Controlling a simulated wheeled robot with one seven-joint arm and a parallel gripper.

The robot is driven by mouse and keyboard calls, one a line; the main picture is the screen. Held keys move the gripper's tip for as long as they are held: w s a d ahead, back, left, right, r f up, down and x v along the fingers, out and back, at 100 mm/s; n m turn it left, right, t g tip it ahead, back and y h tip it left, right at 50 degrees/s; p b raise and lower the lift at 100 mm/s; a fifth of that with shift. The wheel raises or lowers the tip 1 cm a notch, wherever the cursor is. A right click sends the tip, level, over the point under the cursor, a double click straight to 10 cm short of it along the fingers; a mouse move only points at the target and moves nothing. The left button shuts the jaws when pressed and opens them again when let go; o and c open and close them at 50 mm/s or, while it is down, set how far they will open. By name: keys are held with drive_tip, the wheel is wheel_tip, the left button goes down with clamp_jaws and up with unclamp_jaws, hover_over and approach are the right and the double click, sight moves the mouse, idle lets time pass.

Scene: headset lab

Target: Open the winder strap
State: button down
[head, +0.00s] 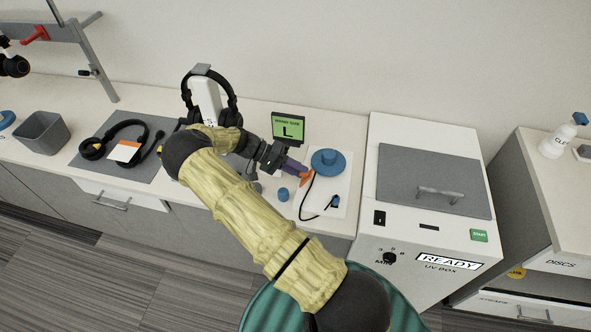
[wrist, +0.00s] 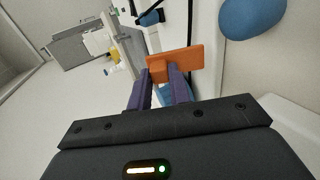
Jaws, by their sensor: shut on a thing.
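The orange strap (head: 306,178) is a small flat piece at my fingertips, just left of the round blue piece (head: 328,159) on the white mat. My gripper (head: 299,170) has purple fingers and is shut on the strap. In the wrist view the strap (wrist: 178,61) lies across the fingertips of my gripper (wrist: 160,77), and some blue shows between and behind the fingers. A black cable (head: 304,206) curves down from near the strap to a small plug on the mat. The fingers hide part of the strap.
A small blue cylinder (head: 283,194) stands left of the cable. A green-screened display (head: 289,127) stands behind my gripper. The white UV box (head: 420,235) is at right. Headphones on a stand (head: 205,98) and a grey mat with another headset (head: 125,138) are at left.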

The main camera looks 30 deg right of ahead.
drive_tip(key=c, duration=1.3)
unclamp_jaws()
drive_tip(key=shift+f, duration=0.1)
drive_tip(key=b+v, duration=0.2)
drive_tip(key=v, duration=0.5)
drive_tip(key=shift+w+a, duration=0.15)
drive_tip(key=shift+a, duration=0.05)
